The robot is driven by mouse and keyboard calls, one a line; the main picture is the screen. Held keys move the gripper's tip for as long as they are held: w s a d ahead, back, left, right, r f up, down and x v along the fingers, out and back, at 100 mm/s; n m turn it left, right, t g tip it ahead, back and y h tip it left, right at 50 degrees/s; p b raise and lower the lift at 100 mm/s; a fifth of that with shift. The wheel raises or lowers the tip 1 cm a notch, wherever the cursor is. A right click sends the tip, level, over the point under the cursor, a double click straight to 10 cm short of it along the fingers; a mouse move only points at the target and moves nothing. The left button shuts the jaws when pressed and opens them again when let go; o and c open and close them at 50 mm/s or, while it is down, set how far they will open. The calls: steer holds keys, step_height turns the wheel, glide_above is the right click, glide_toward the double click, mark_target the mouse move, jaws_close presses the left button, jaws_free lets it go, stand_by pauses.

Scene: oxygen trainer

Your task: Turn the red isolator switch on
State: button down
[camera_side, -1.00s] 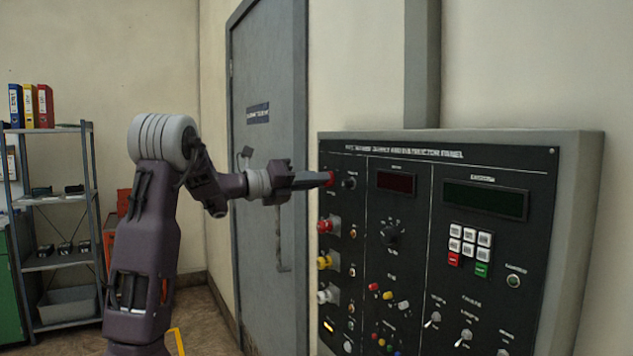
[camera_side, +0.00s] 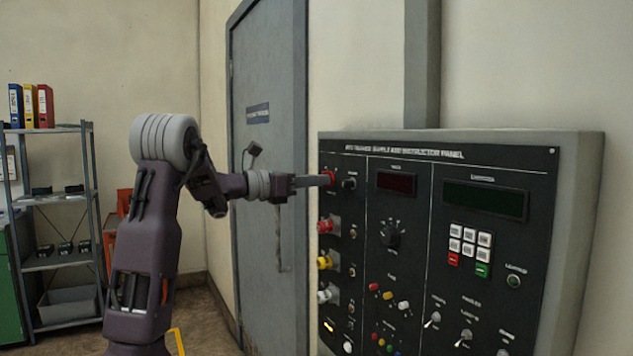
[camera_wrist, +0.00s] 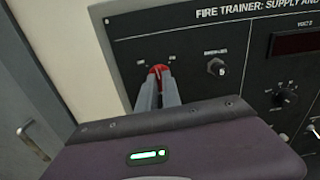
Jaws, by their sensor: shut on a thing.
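The red isolator switch (camera_side: 329,177) is at the top left of the black panel (camera_side: 410,170). My gripper (camera_side: 318,181) reaches it from the left, level, with its fingers shut on the red handle. In the wrist view, the red switch (camera_wrist: 158,69) shows at the tips of the two grey fingers (camera_wrist: 157,85), which cover most of its handle. Small white labels sit to either side above it, too small to read surely. The handle's exact position is hidden by the fingers.
A small black knob (camera_side: 349,183) is close to the right of the switch. Red (camera_side: 328,226), yellow (camera_side: 325,262) and white (camera_side: 327,296) fittings stick out below it. A grey door (camera_side: 268,120) stands behind my arm.

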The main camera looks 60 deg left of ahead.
steer(key=shift+m, duration=4.8)
steer(key=c, duration=1.5)
jaws_free()
steer(key=shift+s, duration=0.1)
steer(key=s, duration=0.7)
